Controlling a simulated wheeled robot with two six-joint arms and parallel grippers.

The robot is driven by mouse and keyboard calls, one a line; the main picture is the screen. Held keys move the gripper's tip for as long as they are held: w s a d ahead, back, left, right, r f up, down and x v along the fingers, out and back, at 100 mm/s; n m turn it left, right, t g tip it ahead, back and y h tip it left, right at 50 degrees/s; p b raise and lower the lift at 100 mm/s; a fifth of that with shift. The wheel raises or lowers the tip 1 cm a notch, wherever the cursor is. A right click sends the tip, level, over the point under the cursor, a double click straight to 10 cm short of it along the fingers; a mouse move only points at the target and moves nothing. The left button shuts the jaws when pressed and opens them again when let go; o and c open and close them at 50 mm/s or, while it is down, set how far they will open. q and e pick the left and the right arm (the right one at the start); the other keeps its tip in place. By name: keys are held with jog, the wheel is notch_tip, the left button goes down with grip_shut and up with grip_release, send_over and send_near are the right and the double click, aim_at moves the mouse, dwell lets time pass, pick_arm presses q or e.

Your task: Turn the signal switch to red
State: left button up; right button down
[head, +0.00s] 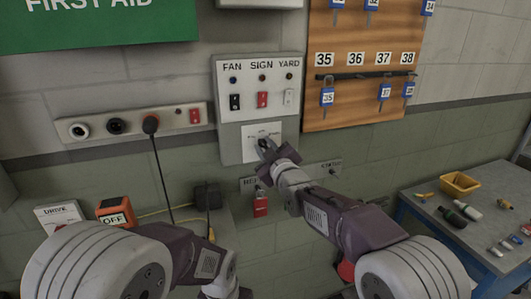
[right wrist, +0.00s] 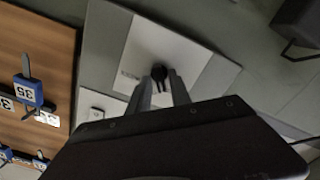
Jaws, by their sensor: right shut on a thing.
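The signal switch is a small dark rotary knob (right wrist: 159,72) on a white plate (head: 251,139) with small lettering, on the grey wall panel under the FAN, SIGN and YARD labels. My right gripper (head: 266,146) reaches up to the plate in the head view and mostly covers the knob. In the right wrist view its two fingers (right wrist: 161,88) are shut on the knob, one on each side. The plate's lettering is too small and covered to read, so I cannot tell the knob's setting. My left arm shows at the lower left of the head view; its fingers are out of sight.
Black, red and white rocker switches (head: 262,99) sit above the plate. A wooden key board (head: 350,113) hangs to the right. A socket strip (head: 180,117) with a plugged cable is at left. A red padlock (head: 260,206) hangs below. A table (head: 430,205) stands at right.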

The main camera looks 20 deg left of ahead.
jog(key=shift+f+n+b, duration=0.1)
jog(key=shift+n+b, duration=0.4)
jog(key=shift+n, duration=0.7)
jog(key=c, duration=1.5)
grip_release()
jog(key=shift+s, duration=0.1)
jog(key=shift+s+d+b, duration=0.2)
jog(key=shift+s+b, duration=0.1)
jog(key=b+v, duration=0.2)
jog(key=v, duration=0.6)
jog(key=shift+s+d, duration=0.1)
